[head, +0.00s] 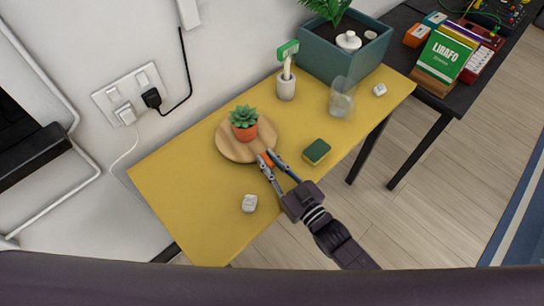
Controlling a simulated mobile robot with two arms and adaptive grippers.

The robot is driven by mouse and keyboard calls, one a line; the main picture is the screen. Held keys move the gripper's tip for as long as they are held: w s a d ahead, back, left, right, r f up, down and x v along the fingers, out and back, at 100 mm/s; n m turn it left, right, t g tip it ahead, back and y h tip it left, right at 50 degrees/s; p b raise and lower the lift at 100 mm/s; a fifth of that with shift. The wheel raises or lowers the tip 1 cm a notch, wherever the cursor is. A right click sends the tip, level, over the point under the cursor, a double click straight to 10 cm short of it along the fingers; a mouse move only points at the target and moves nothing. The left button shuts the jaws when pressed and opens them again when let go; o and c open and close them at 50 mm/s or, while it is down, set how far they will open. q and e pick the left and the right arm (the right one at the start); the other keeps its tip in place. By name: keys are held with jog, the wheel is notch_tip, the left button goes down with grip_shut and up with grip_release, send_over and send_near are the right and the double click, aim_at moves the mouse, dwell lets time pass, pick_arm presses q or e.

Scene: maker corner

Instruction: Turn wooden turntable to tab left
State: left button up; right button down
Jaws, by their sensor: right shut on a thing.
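The round wooden turntable (232,153) lies on the yellow table, left of its middle. A small succulent in an orange pot (244,126) stands on it. An orange tab (265,159) shows at the turntable's near right edge. My right gripper (267,160) reaches in from the lower right and is shut on the tab, with a finger on each side of it. The fingers hide part of the tab. My left gripper is not in the head view.
The table is clear left of the turntable.

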jog(key=shift+s+a, duration=0.8)
jog(key=shift+a, duration=0.35)
jog(key=shift+s+a+r, duration=0.15)
jog(key=shift+s+a, duration=0.15)
jog(key=shift+a, duration=0.3)
jog(key=shift+a+r, duration=0.15)
jog(key=shift+a, duration=0.15)
jog(key=c, duration=2.1)
grip_release()
jog(key=shift+o, duration=1.3)
jog(key=shift+a, duration=0.1)
jog(key=shift+w+a, duration=0.15)
jog(key=shift+a, duration=0.1)
jog(key=shift+s+d+f, duration=0.25)
jog(key=shift+d, duration=0.2)
jog(key=v, duration=1.1)
jog(key=shift+s, duration=0.15)
